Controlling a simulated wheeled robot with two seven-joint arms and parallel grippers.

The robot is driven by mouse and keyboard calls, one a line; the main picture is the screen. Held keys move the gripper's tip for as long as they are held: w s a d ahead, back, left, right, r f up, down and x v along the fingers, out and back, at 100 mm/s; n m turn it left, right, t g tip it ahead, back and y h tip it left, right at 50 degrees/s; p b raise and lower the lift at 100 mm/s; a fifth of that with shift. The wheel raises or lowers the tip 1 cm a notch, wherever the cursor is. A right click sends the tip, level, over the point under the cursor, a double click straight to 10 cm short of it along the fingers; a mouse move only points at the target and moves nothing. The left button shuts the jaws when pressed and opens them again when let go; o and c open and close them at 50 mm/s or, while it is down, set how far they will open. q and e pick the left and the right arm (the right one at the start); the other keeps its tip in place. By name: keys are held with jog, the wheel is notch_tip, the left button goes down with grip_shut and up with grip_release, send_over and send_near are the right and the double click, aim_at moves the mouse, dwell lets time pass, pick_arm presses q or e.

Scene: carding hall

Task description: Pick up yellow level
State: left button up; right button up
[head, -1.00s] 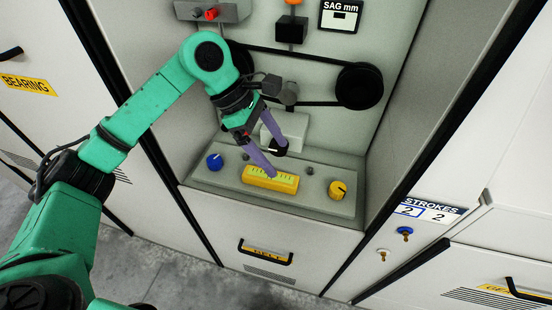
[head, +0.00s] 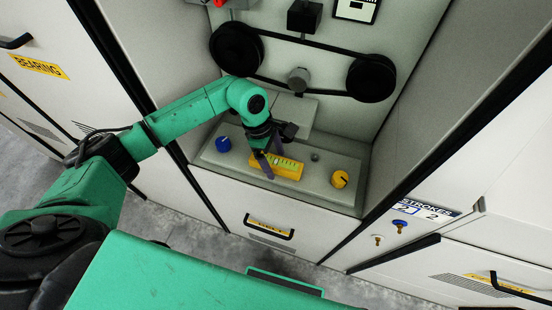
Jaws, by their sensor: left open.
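The yellow level (head: 288,169), a bar with a pale marked window, lies on the grey shelf (head: 322,191) inside the open machine bay. My left gripper (head: 269,160) points down at the level's left part. Its purple fingers are open, one in front of the level and the other partly hidden behind. I cannot tell whether a finger touches the level. The gripper covers part of the level's left end. My right gripper is out of view.
A blue knob (head: 223,144) is left of the level and a yellow knob (head: 340,179) is right of it. A belt runs over two black pulleys (head: 371,78) above. Bay walls close in both sides. A drawer handle (head: 269,227) is below.

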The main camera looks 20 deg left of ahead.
pick_arm(q)
jog(key=shift+f, duration=0.1)
jog(key=c, duration=0.5)
grip_shut()
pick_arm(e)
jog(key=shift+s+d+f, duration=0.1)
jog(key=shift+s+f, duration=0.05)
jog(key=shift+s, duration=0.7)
pick_arm(q)
jog(key=shift+w, duration=0.1)
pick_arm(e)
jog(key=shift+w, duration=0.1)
